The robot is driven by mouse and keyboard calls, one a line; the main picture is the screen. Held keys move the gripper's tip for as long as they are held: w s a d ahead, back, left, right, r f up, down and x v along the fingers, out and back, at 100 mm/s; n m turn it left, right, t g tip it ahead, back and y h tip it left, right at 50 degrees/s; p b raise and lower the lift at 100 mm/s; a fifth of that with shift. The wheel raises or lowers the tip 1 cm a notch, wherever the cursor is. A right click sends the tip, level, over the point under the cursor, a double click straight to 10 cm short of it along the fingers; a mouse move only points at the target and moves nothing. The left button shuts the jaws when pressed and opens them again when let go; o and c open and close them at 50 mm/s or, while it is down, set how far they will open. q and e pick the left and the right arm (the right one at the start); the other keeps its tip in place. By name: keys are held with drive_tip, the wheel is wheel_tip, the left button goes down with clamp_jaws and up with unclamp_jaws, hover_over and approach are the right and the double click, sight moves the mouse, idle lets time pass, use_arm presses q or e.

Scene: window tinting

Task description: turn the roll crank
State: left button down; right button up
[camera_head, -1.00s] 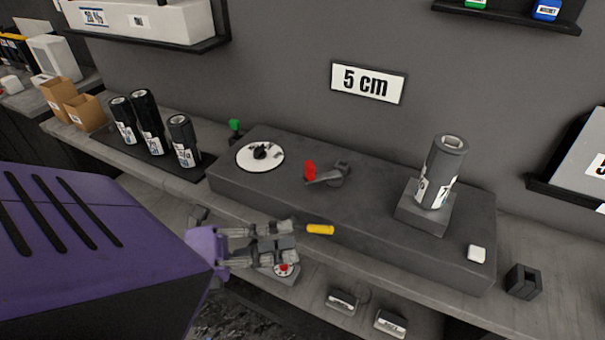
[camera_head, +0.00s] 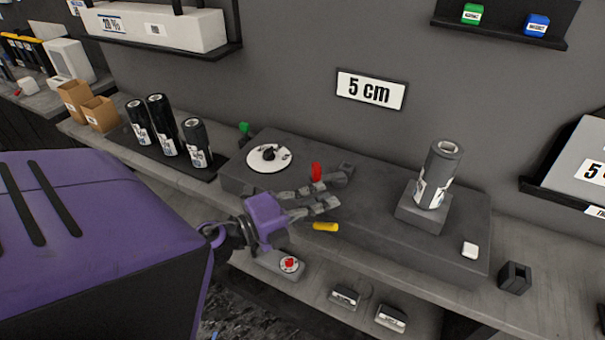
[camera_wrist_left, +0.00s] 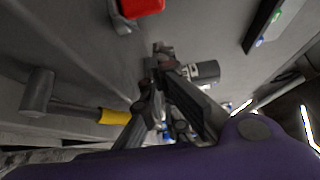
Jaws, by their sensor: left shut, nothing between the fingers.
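The grey machine block (camera_head: 455,232) stands on the bench. A crank with a yellow handle (camera_head: 325,226) sticks out at its front; the head view hides most of its arm. In the left wrist view the yellow grip (camera_wrist_left: 113,117) and grey hub (camera_wrist_left: 37,92) show at the left. My left gripper (camera_head: 332,190) is shut and empty, above the yellow handle and just in front of the red-tipped lever (camera_head: 316,171). It also shows in the wrist view (camera_wrist_left: 155,70), right of the yellow grip and apart from it. My right gripper is not in view.
A white dial (camera_head: 262,161) and an upright roll (camera_head: 441,170) on a grey stand (camera_head: 420,215) are on the block. Black rolls (camera_head: 165,125) stand at the left. A red button box (camera_head: 288,263) sits below the crank. A wall sign (camera_head: 371,88) hangs behind.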

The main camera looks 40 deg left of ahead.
use_arm(q)
drive_tip(key=shift+w+a+f, duration=0.1)
drive_tip(key=shift+w+a, duration=0.15)
drive_tip(key=shift+a, duration=0.3)
drive_tip(key=shift+w+a, duration=0.25)
drive_tip(key=shift+a, duration=0.35)
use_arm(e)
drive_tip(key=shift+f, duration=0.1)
use_arm(q)
drive_tip(key=shift+a+f+m+g+h+b, duration=0.1)
drive_tip(key=shift+a+m+g+h+b, duration=0.3)
drive_tip(key=shift+h, duration=0.2)
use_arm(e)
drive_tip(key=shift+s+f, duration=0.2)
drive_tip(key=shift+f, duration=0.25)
